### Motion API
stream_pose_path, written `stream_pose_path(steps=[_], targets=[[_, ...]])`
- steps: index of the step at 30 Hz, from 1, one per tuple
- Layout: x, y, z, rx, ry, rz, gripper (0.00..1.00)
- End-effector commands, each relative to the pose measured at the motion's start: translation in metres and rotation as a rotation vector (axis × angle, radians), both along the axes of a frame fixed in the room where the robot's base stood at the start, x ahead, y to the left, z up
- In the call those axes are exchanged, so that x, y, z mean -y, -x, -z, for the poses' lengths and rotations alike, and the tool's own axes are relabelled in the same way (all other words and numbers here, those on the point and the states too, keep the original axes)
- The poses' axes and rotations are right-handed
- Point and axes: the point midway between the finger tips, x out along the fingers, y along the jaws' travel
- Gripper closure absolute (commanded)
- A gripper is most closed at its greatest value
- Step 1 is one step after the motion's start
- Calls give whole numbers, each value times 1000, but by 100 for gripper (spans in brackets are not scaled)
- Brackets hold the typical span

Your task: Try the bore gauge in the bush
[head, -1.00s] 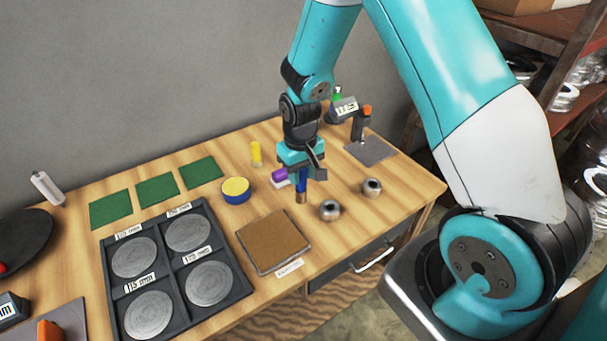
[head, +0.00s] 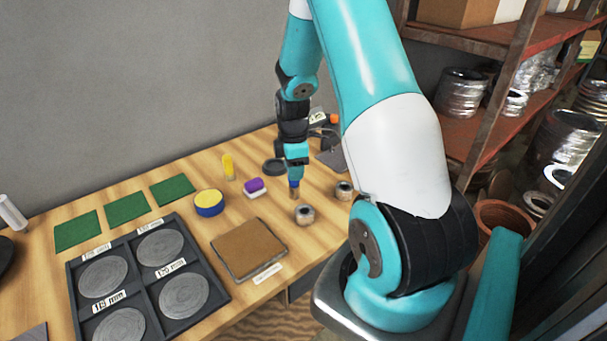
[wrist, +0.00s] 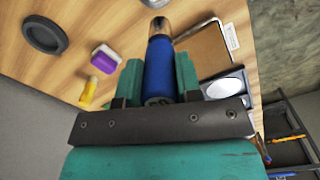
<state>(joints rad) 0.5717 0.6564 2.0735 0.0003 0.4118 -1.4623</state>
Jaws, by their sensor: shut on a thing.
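My gripper (head: 295,163) is shut on the blue bore gauge (wrist: 158,75), which hangs upright with its metal end (head: 294,190) down. In the wrist view the gauge lies between my two teal fingers, its metal end (wrist: 160,30) beyond them. Two small grey metal bushes stand on the table: a nearer one (head: 305,215) just in front of the gauge, and a farther one (head: 344,190) to its right. In the head view the gauge end appears apart from both. A metal ring (wrist: 155,3) is cut off at the top of the wrist view.
A brown board (head: 248,248), a dark tray of discs (head: 150,275), a yellow-topped blue tin (head: 209,203), a purple-and-white block (head: 255,188), a yellow piece (head: 228,168) and a dark round dish (head: 273,167) are nearby. Green mats (head: 127,208) lie at the back left.

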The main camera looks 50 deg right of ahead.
Motion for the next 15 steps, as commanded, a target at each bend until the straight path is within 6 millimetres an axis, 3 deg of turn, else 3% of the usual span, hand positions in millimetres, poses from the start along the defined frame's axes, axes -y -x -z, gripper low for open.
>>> stream_pose_path(steps=[5, 15], targets=[[22, 14, 2, 2, 0, -107, 100], [24, 15, 1, 2, 1, -131, 100]])
